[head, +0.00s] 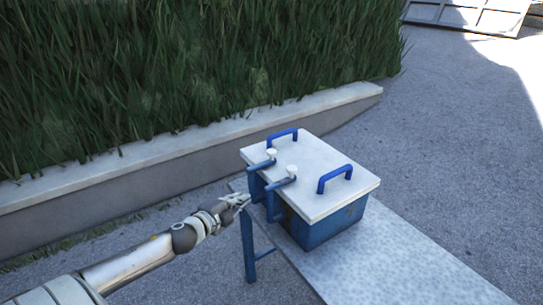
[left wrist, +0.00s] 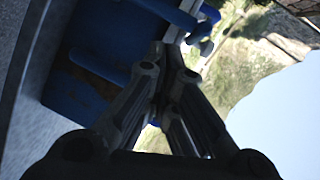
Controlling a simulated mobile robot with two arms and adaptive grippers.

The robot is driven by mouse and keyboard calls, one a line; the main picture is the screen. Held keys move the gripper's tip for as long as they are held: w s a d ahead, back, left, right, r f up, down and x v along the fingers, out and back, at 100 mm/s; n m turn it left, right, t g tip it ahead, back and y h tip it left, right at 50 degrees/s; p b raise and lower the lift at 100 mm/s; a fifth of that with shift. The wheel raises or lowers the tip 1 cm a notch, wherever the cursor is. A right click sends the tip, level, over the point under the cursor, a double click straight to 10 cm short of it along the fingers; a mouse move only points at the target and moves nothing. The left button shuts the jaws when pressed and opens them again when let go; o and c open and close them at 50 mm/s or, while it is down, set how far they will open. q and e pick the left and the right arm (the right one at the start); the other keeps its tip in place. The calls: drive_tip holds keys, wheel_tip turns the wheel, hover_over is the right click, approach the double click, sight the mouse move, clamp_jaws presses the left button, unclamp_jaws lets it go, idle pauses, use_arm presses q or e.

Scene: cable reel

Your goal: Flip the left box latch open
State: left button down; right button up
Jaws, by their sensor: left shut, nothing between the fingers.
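A blue box (head: 320,228) with a white lid (head: 312,160) sits on a bench. Two blue latches with white knobs are on its left side: the left latch (head: 262,164) and the right latch (head: 283,183). Their arms reach to the lid's edge, with the knobs above it. My left gripper (head: 244,199) is shut and empty, just left of the box and below the latches. In the left wrist view, its fingers (left wrist: 172,70) are together, near a blue latch part with a pale knob (left wrist: 203,45); which latch I cannot tell. My right gripper is not in view.
Two blue handles stand up from the lid, one at the back (head: 282,134) and one at the right (head: 335,176). The grey bench (head: 400,258) is clear to the right. A low stone wall (head: 150,162) with tall grass runs behind.

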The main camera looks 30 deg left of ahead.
use_arm(q)
drive_tip(key=w+d+r+m+t+h, duration=0.1)
drive_tip(key=d+r, duration=0.3)
drive_tip(key=r, duration=0.4)
drive_tip(key=shift+r+m+h, duration=0.25)
drive_tip(key=shift+m+h, duration=0.25)
drive_tip(key=shift+m, duration=0.4)
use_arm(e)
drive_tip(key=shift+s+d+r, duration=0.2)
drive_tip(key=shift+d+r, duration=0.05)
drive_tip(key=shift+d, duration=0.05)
use_arm(q)
drive_tip(key=shift+w, duration=0.15)
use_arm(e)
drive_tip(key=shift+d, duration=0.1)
